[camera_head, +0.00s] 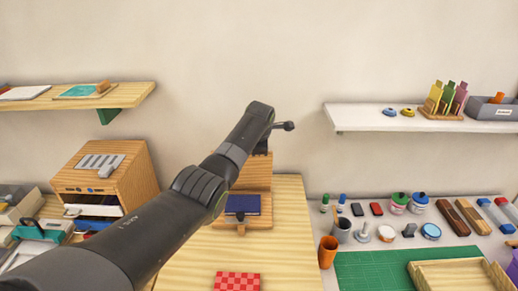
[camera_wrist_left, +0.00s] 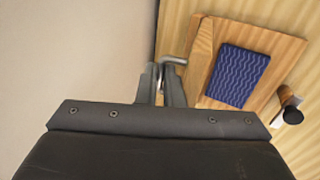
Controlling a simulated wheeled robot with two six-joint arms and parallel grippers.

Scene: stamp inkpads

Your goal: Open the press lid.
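The wooden press stands on the wooden table in the head view. Its base (camera_head: 258,222) carries a dark blue patterned pad (camera_head: 243,204), also seen in the left wrist view (camera_wrist_left: 238,76). The press lid (camera_head: 252,172) stands raised at the back of the base; in the wrist view it shows nearly edge-on (camera_wrist_left: 201,58). My left gripper (camera_wrist_left: 163,72) is at the lid's outer side, its fingers close together around a bent metal handle (camera_wrist_left: 174,60). In the head view my arm hides part of the lid and the fingers. My right gripper is not in view.
A dark knob (camera_wrist_left: 291,111) sits at the base's front edge. A red checkered piece (camera_head: 237,282) lies in front. A wooden cabinet (camera_head: 110,177) stands left; a green mat (camera_head: 365,270) and an orange cup (camera_head: 328,251) lie right. Shelves (camera_head: 420,118) flank the press.

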